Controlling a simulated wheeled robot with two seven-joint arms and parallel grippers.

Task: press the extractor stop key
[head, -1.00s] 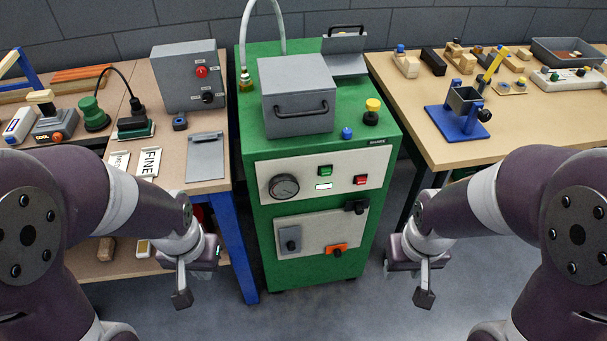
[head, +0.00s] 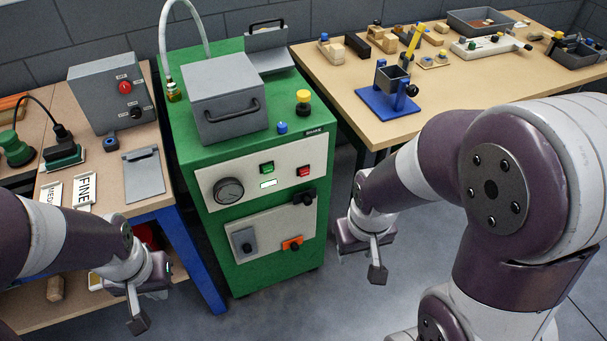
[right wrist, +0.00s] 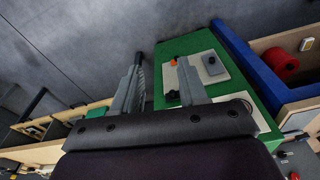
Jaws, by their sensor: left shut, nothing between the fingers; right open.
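The green machine (head: 255,165) stands mid-frame in the head view. Its light upper panel carries a red key (head: 303,171), a green key (head: 266,167), a small lit display and a round gauge (head: 228,191). A grey box (head: 107,95) on the left bench has a red round button (head: 125,87) and a black knob (head: 136,111); its labels are too small to read. My left gripper (head: 137,322) is shut and empty, low in front of the left bench. My right gripper (head: 377,272) is open and empty, low right of the machine; its spread fingers show in the right wrist view (right wrist: 160,65).
A grey lidded box (head: 224,105), yellow-topped knob (head: 303,102) and blue knob (head: 282,127) sit on the machine. The left bench (head: 150,200) holds a clipboard (head: 143,175) and sanding tools. The right bench (head: 330,80) holds a blue stand (head: 390,102). Floor in front is clear.

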